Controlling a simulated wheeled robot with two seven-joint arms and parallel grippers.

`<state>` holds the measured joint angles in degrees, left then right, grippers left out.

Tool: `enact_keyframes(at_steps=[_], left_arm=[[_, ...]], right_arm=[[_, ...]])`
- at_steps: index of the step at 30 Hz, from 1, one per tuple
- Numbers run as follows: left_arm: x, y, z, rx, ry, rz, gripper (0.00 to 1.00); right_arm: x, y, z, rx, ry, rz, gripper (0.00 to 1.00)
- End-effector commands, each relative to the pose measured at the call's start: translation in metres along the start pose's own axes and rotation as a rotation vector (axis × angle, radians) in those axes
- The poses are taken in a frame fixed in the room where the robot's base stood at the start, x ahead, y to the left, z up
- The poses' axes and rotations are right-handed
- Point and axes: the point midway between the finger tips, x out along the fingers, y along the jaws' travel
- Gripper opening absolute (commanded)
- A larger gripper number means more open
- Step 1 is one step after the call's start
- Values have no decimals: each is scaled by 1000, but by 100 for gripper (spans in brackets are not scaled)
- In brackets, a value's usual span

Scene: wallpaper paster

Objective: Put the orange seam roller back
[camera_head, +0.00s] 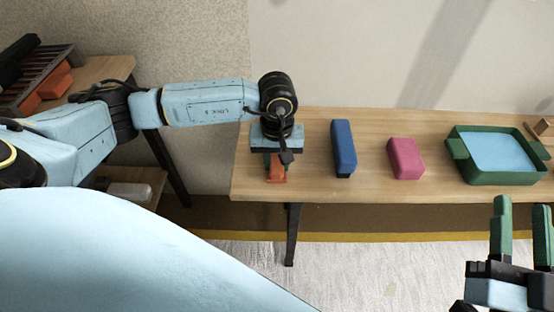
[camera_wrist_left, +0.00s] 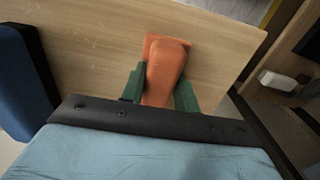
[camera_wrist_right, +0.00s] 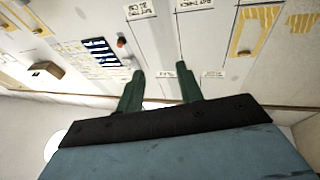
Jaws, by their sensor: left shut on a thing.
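The orange seam roller (camera_head: 277,172) is at the left end of the long wooden table, under my left gripper (camera_head: 274,158). In the left wrist view the orange roller (camera_wrist_left: 165,70) stands between the two green fingers of my left gripper (camera_wrist_left: 158,90), which are shut on it. Its lower part is hidden by the gripper body. I cannot tell whether it touches the table top. My right gripper (camera_head: 522,232) is open and empty in front of the table's right part. In the right wrist view its green fingers (camera_wrist_right: 160,88) are apart with nothing between them.
On the long table (camera_head: 300,185) stand a blue block (camera_head: 343,146), a pink block (camera_head: 405,158) and a green tray (camera_head: 500,178) with a light blue inside. A side table (camera_head: 105,70) at the left holds a dark rack (camera_head: 45,72) with orange things. A white box (camera_head: 130,192) lies below.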

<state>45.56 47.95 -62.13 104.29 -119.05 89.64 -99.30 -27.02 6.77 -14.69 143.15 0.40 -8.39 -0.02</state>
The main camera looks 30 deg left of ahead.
Motion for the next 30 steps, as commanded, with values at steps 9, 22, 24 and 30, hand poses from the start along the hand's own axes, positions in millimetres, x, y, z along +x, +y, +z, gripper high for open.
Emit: enact_keyframes(at_steps=[9,22,24,30], left_arm=[[3,0,0,0,0,0,1],[5,-1,0,-1,-2,-4,52],[5,-1,0,-1,-2,-4,52],[2,-1,0,-1,-2,-4,52]], right_arm=[[1,-3,-10,5,65,-8,36],[0,-5,-14,8,88,-11,36],[0,-4,-14,8,87,-10,36],[1,0,-5,1,28,-1,36]])
